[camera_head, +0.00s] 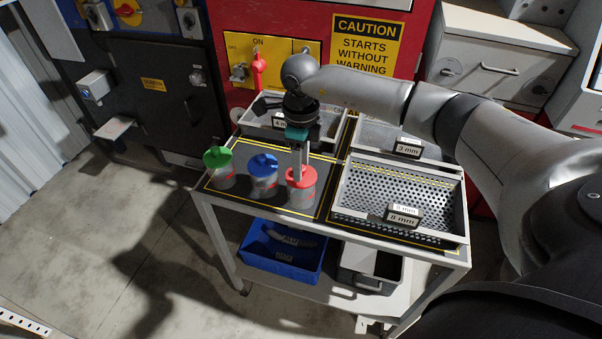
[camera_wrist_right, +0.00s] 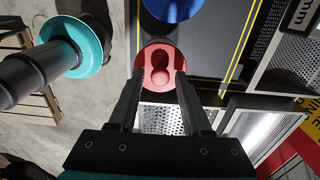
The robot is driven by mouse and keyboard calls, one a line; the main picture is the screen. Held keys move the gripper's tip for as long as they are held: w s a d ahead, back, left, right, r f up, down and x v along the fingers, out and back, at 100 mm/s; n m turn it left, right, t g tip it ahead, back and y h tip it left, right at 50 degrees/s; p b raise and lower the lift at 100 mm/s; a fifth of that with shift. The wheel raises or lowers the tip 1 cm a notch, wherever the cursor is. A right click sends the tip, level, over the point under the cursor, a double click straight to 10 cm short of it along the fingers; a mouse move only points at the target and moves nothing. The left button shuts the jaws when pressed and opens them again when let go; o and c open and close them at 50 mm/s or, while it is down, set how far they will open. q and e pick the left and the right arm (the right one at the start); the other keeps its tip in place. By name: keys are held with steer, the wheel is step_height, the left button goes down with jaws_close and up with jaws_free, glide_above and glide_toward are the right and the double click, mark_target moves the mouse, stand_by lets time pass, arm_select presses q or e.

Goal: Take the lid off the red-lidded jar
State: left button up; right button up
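The red-lidded jar (camera_head: 301,196) is a clear jar standing upright on the table, rightmost of three jars. Its red lid (camera_head: 301,177) is on it. In the right wrist view the lid (camera_wrist_right: 161,68) shows from above, with a raised grip in its middle. My right gripper (camera_head: 299,165) points down over this lid. Its two fingers (camera_wrist_right: 160,78) are spread, one on each side of the raised grip, with nothing clearly clamped; whether they touch the lid I cannot tell. My left gripper is not in the head view.
The blue-lidded jar (camera_head: 263,174) stands close to the left, and the green-lidded jar (camera_head: 219,168) further left. A perforated tray (camera_head: 455,206) labelled 8 mm is on the right. More trays stand behind. A blue bin (camera_head: 281,262) sits on the lower shelf.

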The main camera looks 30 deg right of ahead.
jaws_close()
steer(key=shift+r, duration=0.1)
stand_by(0.4)
